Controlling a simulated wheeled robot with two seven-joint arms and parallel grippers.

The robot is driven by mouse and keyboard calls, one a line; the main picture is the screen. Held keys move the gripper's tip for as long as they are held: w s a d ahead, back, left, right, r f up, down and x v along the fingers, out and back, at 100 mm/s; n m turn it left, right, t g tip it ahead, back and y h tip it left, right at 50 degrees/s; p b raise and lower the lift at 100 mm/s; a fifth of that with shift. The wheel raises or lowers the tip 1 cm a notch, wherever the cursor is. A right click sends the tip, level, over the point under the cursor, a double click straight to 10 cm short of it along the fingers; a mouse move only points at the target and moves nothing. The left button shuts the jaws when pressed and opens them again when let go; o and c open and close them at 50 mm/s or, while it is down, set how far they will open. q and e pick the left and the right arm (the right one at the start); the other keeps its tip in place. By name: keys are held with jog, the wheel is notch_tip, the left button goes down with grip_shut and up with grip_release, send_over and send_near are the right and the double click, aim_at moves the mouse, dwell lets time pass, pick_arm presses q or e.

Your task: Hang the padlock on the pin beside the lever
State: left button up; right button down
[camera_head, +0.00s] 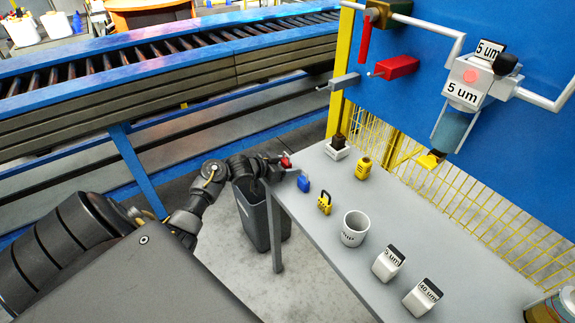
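A yellow padlock (325,205) with a dark shackle lies on the grey table (421,226), near its left edge. On the blue panel, a red lever (365,40) hangs down below a brass valve body. Beside it, a red block (397,67) carries a short pin pointing left, with nothing hanging on it. My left gripper (289,170) is at the table's far left corner, short of the yellow padlock. A small red piece (286,162) and a blue piece (303,183) show at its tip; I cannot tell whether they are held. Its fingers are too small to read. My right gripper is out of view.
A white cup (354,229), two labelled white blocks (388,263) (423,297), a yellow item (363,167) and a white-based brown item (338,148) stand on the table. A grey block with a pin (344,81) is on the panel. A dark bin (256,215) stands below the gripper.

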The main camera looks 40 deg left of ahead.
pick_arm(q)
jog(key=shift+f, duration=0.1)
jog(key=shift+s+b, duration=0.1)
jog(key=shift+b, duration=0.45)
jog(key=d+v, duration=0.1)
jog(key=v, duration=0.9)
jog(key=shift+s+a, duration=0.2)
jog(key=shift+s, duration=0.3)
